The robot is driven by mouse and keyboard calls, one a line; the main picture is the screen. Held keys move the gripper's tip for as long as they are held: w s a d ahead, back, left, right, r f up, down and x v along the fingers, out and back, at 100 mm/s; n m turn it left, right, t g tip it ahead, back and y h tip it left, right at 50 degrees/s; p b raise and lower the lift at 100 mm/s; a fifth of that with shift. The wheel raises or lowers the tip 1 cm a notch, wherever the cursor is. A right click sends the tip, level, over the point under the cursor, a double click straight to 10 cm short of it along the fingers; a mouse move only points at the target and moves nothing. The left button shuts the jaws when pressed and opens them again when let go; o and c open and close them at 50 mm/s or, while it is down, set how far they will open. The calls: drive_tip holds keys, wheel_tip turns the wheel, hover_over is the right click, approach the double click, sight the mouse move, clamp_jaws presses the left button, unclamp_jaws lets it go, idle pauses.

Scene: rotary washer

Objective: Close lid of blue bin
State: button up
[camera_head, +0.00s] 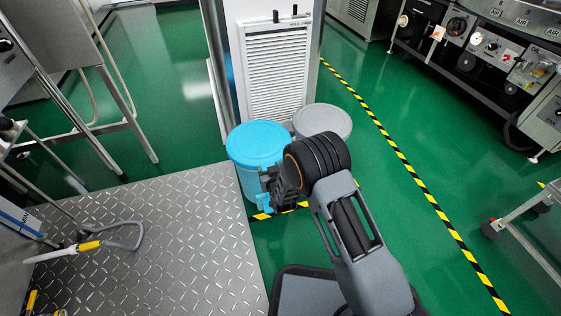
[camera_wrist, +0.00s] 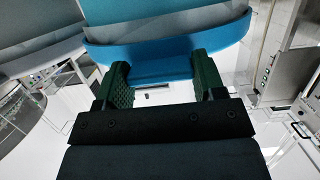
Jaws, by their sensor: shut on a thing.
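The blue bin (camera_head: 248,185) stands at the far edge of the metal plate. Its round blue lid (camera_head: 255,142) lies about level over the top; I cannot tell whether it is fully seated. My gripper (camera_head: 267,186) is at the front right side of the bin, just below the lid's rim. In the wrist view, the curved blue rim (camera_wrist: 165,52) fills the upper middle. The two green-padded fingers of my gripper (camera_wrist: 158,80) stand apart, with a blue part (camera_wrist: 160,72) at the rim between them. My wrist hides part of the bin's right side.
A grey bin (camera_head: 322,120) stands right beside the blue one. Behind them is a white louvred cabinet (camera_head: 276,75). The diamond metal plate (camera_head: 150,240) lies to the left. Green floor is free right of my arm, crossed by a yellow-black line (camera_head: 420,190).

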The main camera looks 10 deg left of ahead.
drive_tip(key=shift+s+f, duration=0.2)
drive_tip(key=shift+f, duration=0.45)
drive_tip(key=o, duration=0.9)
drive_tip(key=shift+f, duration=0.1)
drive_tip(key=o, duration=0.4)
drive_tip(key=shift+w+r, duration=0.1)
drive_tip(key=shift+r, duration=0.1)
drive_tip(key=shift+d+r, duration=0.15)
drive_tip(key=p+v, duration=0.1)
drive_tip(key=v, duration=0.3)
drive_tip(key=p+v, duration=0.2)
drive_tip(key=v, duration=0.3)
drive_tip(key=p+v, duration=0.2)
drive_tip(key=v, duration=0.2)
drive_tip(key=shift+s+d+f, duration=0.15)
drive_tip(key=shift+s+f, duration=0.1)
drive_tip(key=shift+s, duration=0.1)
